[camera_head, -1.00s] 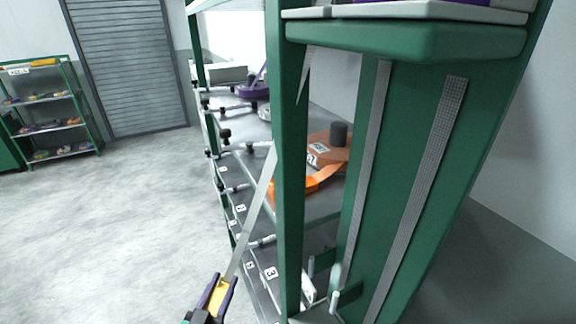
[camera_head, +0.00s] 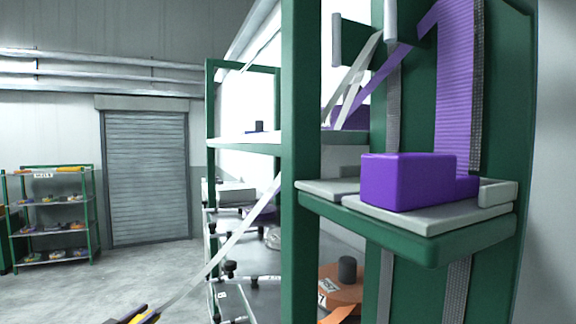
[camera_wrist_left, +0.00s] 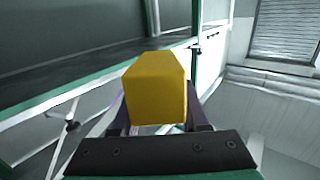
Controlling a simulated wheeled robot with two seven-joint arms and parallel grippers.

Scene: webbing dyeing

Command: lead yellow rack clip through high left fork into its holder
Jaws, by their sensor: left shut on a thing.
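My left gripper (camera_head: 138,316) is at the bottom left of the head view, mostly cut off by the frame edge. It is shut on the yellow rack clip (camera_wrist_left: 157,88), which shows large between the dark fingers in the left wrist view. A pale webbing strap (camera_head: 225,246) runs from the clip up and right, then passes behind the green post. The high fork (camera_head: 337,40) has grey upright prongs on a green bracket at the top. Pale strap lengths show near and below it; whether they lie between the prongs is unclear. I cannot identify the clip's holder. My right gripper is out of view.
A purple block (camera_head: 408,182) sits on a grey-topped green ledge (camera_head: 420,240), with purple webbing (camera_head: 455,90) behind it. The green post (camera_head: 301,150) stands between clip and ledge. Shelving with an orange piece (camera_head: 340,296) is behind. Open floor (camera_head: 150,275) lies left.

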